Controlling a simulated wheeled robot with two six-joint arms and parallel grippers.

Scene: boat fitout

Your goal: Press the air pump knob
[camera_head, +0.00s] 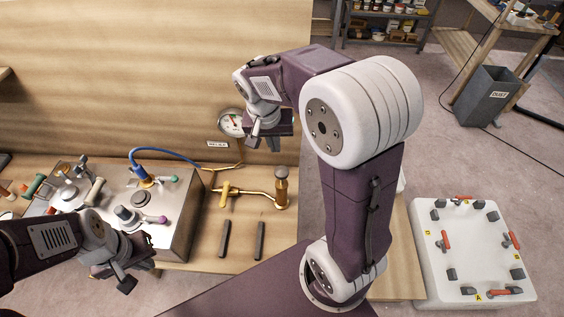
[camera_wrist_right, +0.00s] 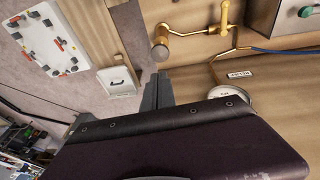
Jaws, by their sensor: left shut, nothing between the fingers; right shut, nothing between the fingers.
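The air pump knob (camera_head: 281,171) is a brown cap on an upright brass body at the right end of the wooden bench. In the right wrist view the knob (camera_wrist_right: 160,52) is just above the fingertips, with a brass pipe running from it. My right gripper (camera_head: 266,143) is shut and empty, raised near the back panel, above and behind the knob and apart from it. Its fingers also show in the right wrist view (camera_wrist_right: 157,92). My left gripper (camera_head: 124,283) is shut and empty, low at the bench front by the metal box.
A pressure gauge (camera_head: 230,122) is on the back panel near my right gripper. A yellow-handled valve (camera_head: 226,192) sits left of the pump. Two dark bars (camera_head: 260,240) lie in front. A metal box (camera_head: 178,225) with fittings stands left. A white clamp plate (camera_head: 470,250) is right.

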